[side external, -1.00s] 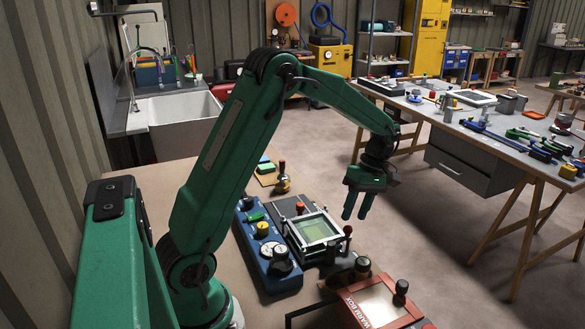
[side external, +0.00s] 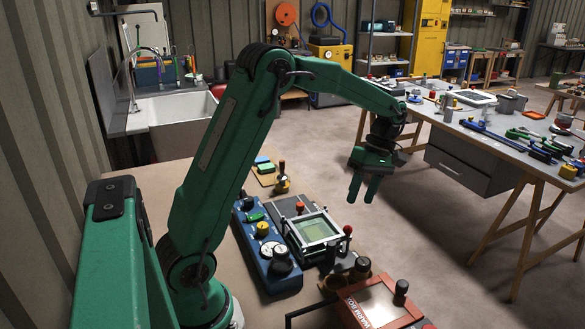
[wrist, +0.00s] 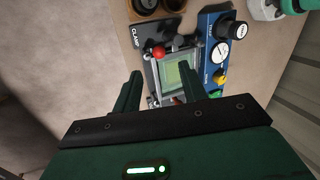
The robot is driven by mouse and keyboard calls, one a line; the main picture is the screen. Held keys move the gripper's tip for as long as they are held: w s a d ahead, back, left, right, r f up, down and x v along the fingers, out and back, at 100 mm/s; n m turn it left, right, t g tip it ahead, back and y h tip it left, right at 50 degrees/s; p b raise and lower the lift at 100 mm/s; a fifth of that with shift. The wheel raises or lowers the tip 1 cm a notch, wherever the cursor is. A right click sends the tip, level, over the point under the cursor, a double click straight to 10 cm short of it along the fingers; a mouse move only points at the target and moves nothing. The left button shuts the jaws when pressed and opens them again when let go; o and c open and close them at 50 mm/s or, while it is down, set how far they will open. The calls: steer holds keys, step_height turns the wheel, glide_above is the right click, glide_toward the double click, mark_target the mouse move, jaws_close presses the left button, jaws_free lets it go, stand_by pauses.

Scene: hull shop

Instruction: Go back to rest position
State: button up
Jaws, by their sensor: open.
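My gripper (side external: 365,186) hangs open and empty at the end of the green arm, fingers pointing down, in the side view. It is in the air beyond the right edge of the near bench. In the wrist view my gripper (wrist: 157,92) shows two green fingers apart with nothing between them. Past them is the clamp fixture (wrist: 178,74) with its greenish window and red knob. The clamp fixture also shows in the side view (side external: 317,229), lower and to the left of the fingertips.
A blue control box (side external: 265,245) with knobs stands beside the clamp fixture. A red-framed warm box (side external: 378,304) is at the bench front. A sink (side external: 180,120) stands behind. A long worktable (side external: 480,125) with tools is at the right, across open floor.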

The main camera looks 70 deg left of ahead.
steer(key=s+d+r+m+t, duration=0.4)
steer(key=s+d+r+m, duration=0.1)
steer(key=s+r+m, duration=0.3)
steer(key=s+d+m+t, duration=0.4)
steer(key=s+m+t, duration=0.1)
steer(key=s+m, duration=0.6)
steer(key=shift+y, duration=0.4)
steer(key=shift+o, duration=0.4)
